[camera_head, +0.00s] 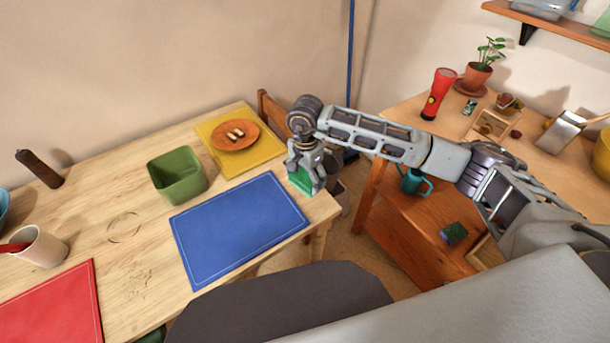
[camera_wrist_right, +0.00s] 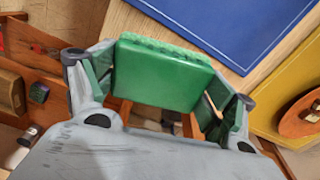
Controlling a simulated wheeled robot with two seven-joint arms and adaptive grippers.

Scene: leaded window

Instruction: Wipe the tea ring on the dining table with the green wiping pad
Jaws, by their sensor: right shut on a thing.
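The tea ring (camera_head: 124,227) is a faint brown circle on the bare wood of the dining table (camera_head: 105,190), left of the blue placemat. My right gripper (camera_head: 304,184) is at the table's right end, beside the blue placemat's right corner. It is shut on the green wiping pad (camera_head: 300,179). In the right wrist view the pad (camera_wrist_right: 160,72) sits between the two fingers, near the table edge. I cannot tell whether the pad touches the table. The tea ring is well to the left of the pad. My left gripper is not in view.
A blue placemat (camera_head: 238,228) lies between pad and ring. A green bowl (camera_head: 178,176) and a yellow placemat (camera_head: 262,155) with an orange plate (camera_head: 236,135) stand behind. A cup (camera_head: 40,247) and red placemat (camera_head: 55,308) are at left. Crumbs (camera_head: 138,282) lie in front of the ring.

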